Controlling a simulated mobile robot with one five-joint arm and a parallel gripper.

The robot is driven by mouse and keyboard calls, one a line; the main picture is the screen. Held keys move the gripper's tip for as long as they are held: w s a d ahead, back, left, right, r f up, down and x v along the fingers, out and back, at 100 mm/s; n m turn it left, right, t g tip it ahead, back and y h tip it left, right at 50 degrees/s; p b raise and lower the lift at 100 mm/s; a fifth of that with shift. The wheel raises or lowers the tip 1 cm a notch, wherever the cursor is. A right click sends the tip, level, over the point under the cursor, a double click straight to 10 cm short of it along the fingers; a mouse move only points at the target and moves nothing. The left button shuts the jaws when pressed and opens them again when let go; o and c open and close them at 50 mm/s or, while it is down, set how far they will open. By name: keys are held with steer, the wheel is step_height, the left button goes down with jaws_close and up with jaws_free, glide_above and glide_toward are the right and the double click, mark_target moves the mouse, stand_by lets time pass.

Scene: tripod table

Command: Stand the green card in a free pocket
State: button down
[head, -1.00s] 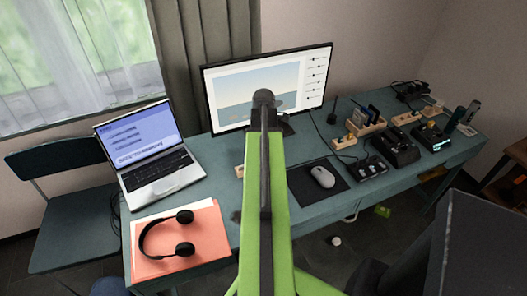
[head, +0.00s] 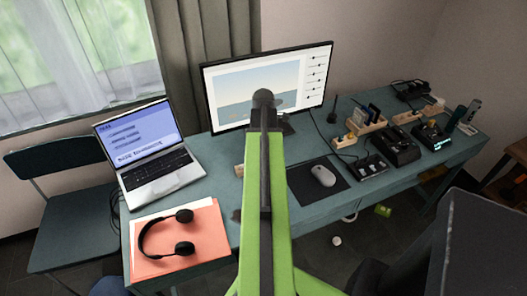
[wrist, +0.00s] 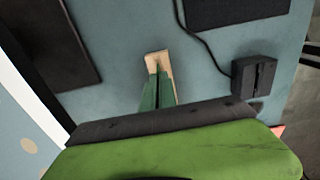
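In the wrist view a pale wooden block (wrist: 156,62) with a dark slot lies on the desk straight ahead of my gripper (wrist: 158,88). Two dark green tapering faces, with a thin dark line between them, run from my gripper's dark front edge to this block. They may be the green card, my fingers, or both; I cannot tell which, nor whether they touch the block. In the head view my lime arm hides the gripper. A small wooden piece (head: 239,170) shows just left of the arm. A wooden rack (head: 352,126) holding upright dark and blue pieces stands at the right.
A black slotted box (wrist: 254,78) and a cable lie right of the block. The desk (head: 305,152) also bears a laptop (head: 160,175), monitor (head: 300,85), mouse (head: 323,175), headphones (head: 184,248) on an orange folder (head: 205,225), and black devices (head: 395,148) at the right.

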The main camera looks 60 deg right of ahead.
steer(key=shift+f+b, duration=1.1)
steer(key=shift+f, duration=0.1)
steer(key=c, duration=1.6)
jaws_free()
steer(key=shift+r, duration=0.1)
step_height(320, 180, up, 17)
steer(key=p, duration=1.7)
steer(key=shift+r+p, duration=0.2)
steer(key=shift+p, duration=0.15)
